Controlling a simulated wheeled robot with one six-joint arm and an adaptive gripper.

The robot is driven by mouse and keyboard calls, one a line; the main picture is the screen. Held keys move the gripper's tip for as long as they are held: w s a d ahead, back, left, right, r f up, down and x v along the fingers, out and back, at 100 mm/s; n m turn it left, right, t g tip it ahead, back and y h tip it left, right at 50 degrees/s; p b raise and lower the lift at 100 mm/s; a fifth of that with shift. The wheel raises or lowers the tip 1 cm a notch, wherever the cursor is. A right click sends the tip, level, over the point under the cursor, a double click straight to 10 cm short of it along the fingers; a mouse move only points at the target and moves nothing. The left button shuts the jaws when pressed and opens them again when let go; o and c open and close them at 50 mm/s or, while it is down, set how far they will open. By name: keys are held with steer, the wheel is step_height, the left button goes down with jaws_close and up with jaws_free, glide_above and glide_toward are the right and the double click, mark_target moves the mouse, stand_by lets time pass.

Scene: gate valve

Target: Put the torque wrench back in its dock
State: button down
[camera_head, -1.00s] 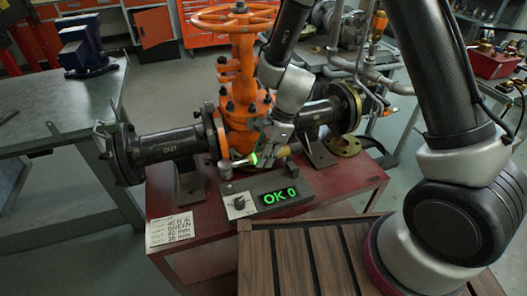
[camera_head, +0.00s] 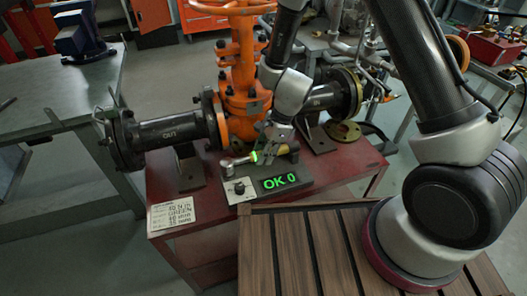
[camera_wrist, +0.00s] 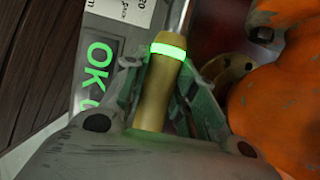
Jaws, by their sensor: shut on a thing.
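The torque wrench (camera_head: 243,160) has a brass-coloured handle (camera_wrist: 158,95) with a glowing green ring and a metal shaft. My gripper (camera_head: 273,150) is shut on the handle. In the wrist view, the green-padded fingers of my gripper (camera_wrist: 165,90) lie on both sides of it. The wrench's head points left in the head view. The dock (camera_head: 288,190) is a grey box with a knob and a green "OK 0" display; it also shows in the wrist view (camera_wrist: 88,100). The wrench is at the dock's back edge; whether it touches the dock cannot be told.
The dock stands on a red bench (camera_head: 335,178) beside an orange gate valve (camera_head: 243,85) with black flanged pipes. A paper note (camera_head: 173,214) lies at the bench's front left. A wooden slatted surface (camera_head: 300,250) is in front. A grey table (camera_head: 60,95) stands at left.

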steer(key=c, duration=1.1)
jaws_free()
steer(key=v, duration=1.2)
